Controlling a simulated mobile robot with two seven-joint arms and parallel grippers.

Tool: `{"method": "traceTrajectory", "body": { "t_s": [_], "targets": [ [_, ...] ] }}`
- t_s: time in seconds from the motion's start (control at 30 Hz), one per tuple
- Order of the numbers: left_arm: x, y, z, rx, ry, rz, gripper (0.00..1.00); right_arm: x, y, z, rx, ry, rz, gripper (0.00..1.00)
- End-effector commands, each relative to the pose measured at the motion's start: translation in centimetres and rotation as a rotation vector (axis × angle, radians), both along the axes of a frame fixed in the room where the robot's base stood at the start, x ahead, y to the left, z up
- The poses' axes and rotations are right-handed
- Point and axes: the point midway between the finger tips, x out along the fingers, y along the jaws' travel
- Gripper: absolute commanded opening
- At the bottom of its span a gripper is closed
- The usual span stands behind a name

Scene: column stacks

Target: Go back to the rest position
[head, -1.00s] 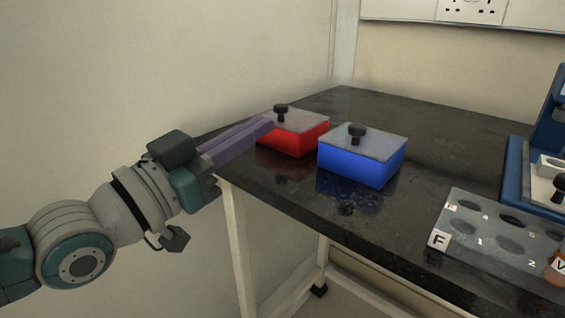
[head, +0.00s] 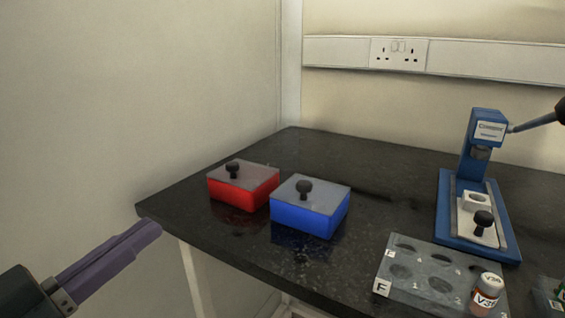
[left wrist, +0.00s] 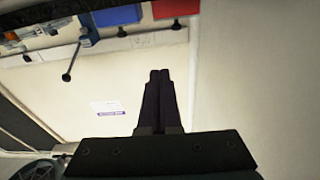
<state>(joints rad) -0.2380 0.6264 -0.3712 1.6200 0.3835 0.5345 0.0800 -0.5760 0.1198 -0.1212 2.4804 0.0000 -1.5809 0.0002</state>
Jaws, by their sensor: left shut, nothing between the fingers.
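My left gripper (head: 150,230) is at the lower left of the head view, off the table's left edge. Its two purple fingers are shut together with nothing between them. In the left wrist view the shut fingers (left wrist: 159,76) show dark in the middle, pointing away from the camera. My right gripper is not in view.
A black table (head: 365,198) holds a red box (head: 232,195) and a blue box (head: 308,219), both with knobbed lids. A rack (head: 405,290), a vial (head: 486,294) and a blue press (head: 478,236) stand at the right. The space left of the table is free.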

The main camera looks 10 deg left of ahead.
Motion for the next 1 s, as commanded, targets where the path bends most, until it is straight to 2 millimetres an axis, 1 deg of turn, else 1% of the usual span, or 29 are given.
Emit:
{"method": "traceTrajectory", "body": {
  "t_s": [0.03, 0.07, 0.17, 0.2, 0.27, 0.3, 0.37, 0.4, 0.47, 0.5, 0.67, 0.83, 0.97, 1.0],
  "targets": [
    [0.0, -0.7, 1.3, 0.005, 0.034, 0.0, 0.0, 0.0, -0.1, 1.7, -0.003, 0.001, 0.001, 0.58],
    [-0.1, -1.2, 1.8, 0.012, 0.064, 0.001, 0.0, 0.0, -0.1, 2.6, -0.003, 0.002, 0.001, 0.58],
    [-0.6, -3.1, 3.7, 0.056, 0.208, 0.009, 0.0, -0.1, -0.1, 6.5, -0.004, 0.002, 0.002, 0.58],
    [-0.9, -3.8, 4.6, 0.081, 0.276, 0.013, 0.0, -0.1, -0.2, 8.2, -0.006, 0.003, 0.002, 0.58],
    [-1.8, -4.6, 5.8, 0.124, 0.387, 0.025, 0.0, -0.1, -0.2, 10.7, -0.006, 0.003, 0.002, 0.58],
    [-2.5, -5.0, 6.6, 0.152, 0.461, 0.037, 0.0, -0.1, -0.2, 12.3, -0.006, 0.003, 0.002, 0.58],
    [-3.7, -5.1, 7.8, 0.195, 0.573, 0.056, 0.0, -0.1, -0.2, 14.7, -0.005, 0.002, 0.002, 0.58],
    [-4.7, -5.1, 8.8, 0.224, 0.648, 0.071, 0.0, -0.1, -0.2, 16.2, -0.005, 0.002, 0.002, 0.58],
    [-6.4, -4.7, 10.1, 0.263, 0.757, 0.097, 0.0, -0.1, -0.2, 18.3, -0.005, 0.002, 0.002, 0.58],
    [-7.6, -4.4, 11.0, 0.287, 0.828, 0.115, 0.0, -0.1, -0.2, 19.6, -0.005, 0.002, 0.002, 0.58],
    [-12.6, -2.6, 14.7, 0.356, 1.086, 0.186, 0.0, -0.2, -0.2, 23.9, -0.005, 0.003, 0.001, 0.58],
    [-18.5, -0.8, 19.4, 0.395, 1.341, 0.259, 0.0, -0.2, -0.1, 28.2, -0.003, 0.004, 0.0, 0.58],
    [-18.4, -0.7, 23.5, 0.401, 1.34, 0.256, 0.0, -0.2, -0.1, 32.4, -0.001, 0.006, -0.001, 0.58],
    [-18.4, -0.7, 24.8, 0.401, 1.339, 0.255, 0.0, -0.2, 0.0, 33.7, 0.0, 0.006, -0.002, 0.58]
  ]
}}
